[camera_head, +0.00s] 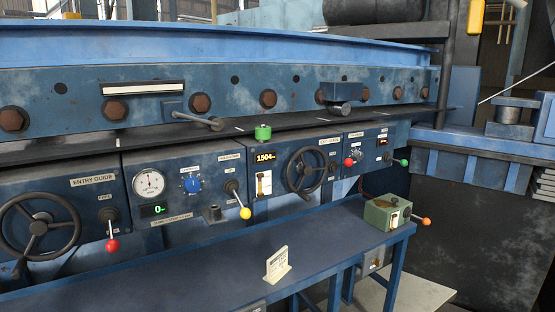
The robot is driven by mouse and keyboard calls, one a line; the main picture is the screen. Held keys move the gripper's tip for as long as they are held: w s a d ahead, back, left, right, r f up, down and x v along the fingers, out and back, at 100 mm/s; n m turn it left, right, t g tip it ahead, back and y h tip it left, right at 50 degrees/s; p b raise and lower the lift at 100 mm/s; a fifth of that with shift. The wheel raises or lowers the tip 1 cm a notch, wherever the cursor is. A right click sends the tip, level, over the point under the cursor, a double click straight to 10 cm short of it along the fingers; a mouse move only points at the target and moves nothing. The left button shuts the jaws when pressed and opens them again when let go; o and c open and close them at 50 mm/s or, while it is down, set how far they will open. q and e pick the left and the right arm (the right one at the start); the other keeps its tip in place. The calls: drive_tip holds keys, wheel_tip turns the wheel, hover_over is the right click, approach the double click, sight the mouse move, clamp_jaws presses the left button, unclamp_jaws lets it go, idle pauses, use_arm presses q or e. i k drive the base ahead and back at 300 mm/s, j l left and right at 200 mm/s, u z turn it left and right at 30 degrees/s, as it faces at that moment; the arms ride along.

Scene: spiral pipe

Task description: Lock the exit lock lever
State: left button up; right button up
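Several knobbed levers stand on the blue control panels, and their small labels are too blurred for me to tell surely which is the exit lock lever. A red-knobbed lever (349,162) is right of the right handwheel (305,170). A green-knobbed lever (401,162) is further right. A yellow-knobbed lever (243,209) tilts down to the right at the middle panel. Another red-knobbed lever (112,240) hangs down by the left handwheel (39,227), beside the ENTRY GUIDE label. Neither of my grippers is in view.
A blue bench (210,264) runs below the panels, mostly bare. On it stand a small sign card (277,264) and a green box (386,213) with an orange-knobbed lever (421,220). A grey handle (200,121) juts from the bolted beam above.

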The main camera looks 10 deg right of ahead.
sight(348, 162)
drive_tip(key=i+l+u, duration=0.15)
drive_tip(key=l, duration=0.35)
drive_tip(key=i+l+u, duration=0.15)
drive_tip(key=l, duration=0.35)
drive_tip(key=i+l+u, duration=0.15)
drive_tip(key=l, duration=0.4)
drive_tip(key=i+l+u, duration=0.1)
drive_tip(key=l, duration=0.45)
drive_tip(key=i+l+u, duration=0.15)
drive_tip(key=l, duration=0.4)
drive_tip(key=i+l+u, duration=0.15)
drive_tip(key=l, duration=0.4)
